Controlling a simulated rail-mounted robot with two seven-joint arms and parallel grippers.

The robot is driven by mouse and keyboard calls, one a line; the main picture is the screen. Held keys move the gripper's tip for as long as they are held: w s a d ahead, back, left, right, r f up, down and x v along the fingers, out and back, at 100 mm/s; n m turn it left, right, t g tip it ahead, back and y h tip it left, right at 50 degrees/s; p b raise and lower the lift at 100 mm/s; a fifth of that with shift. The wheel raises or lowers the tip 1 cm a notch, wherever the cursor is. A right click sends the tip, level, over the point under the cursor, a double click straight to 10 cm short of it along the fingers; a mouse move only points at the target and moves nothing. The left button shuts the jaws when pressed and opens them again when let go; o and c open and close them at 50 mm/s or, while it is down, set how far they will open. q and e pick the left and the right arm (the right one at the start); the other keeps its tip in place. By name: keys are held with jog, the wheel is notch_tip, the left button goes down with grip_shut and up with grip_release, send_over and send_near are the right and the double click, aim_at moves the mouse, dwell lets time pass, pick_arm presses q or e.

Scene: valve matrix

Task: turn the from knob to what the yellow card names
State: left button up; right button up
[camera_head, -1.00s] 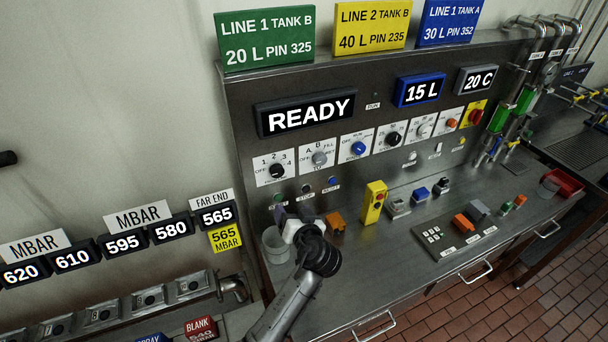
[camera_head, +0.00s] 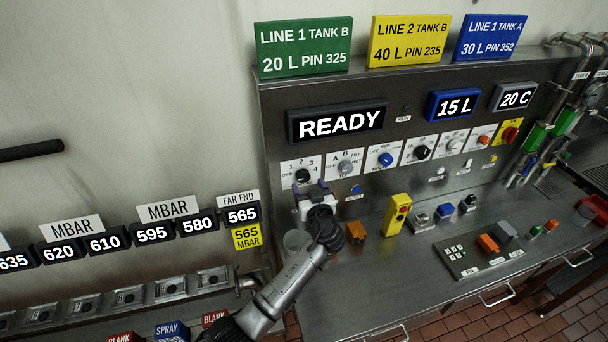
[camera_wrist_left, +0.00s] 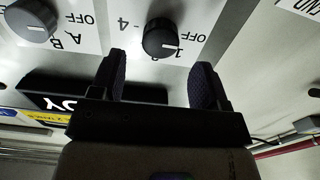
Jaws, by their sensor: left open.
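The yellow card (camera_head: 410,40) above the panel reads LINE 2 TANK B, 40 L PIN 235. A grey knob (camera_head: 345,168) sits on a plate marked A, B and OFF; it shows in the left wrist view (camera_wrist_left: 32,20). To its left is a black knob (camera_head: 302,176) on a plate marked OFF and 1 to 4. I cannot read which plate says from. My left gripper (camera_head: 312,188) is open and empty, in front of the black knob. In the left wrist view that knob (camera_wrist_left: 160,38) lies just beyond the gap between the fingertips (camera_wrist_left: 160,72). My right gripper is out of view.
More knobs run right along the panel, including a blue one (camera_head: 385,160). On the bench stand a yellow pendant (camera_head: 397,213), an orange block (camera_head: 356,231) and a clear cup (camera_head: 296,243). A small yellow card (camera_head: 247,237) reads 565 MBAR.

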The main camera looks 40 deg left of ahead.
aim_at(304, 178)
pick_arm(q)
jog(key=shift+p+x, duration=0.35)
jog(key=shift+x, duration=2.15)
jog(key=shift+c, duration=0.2)
jog(key=c, duration=0.9)
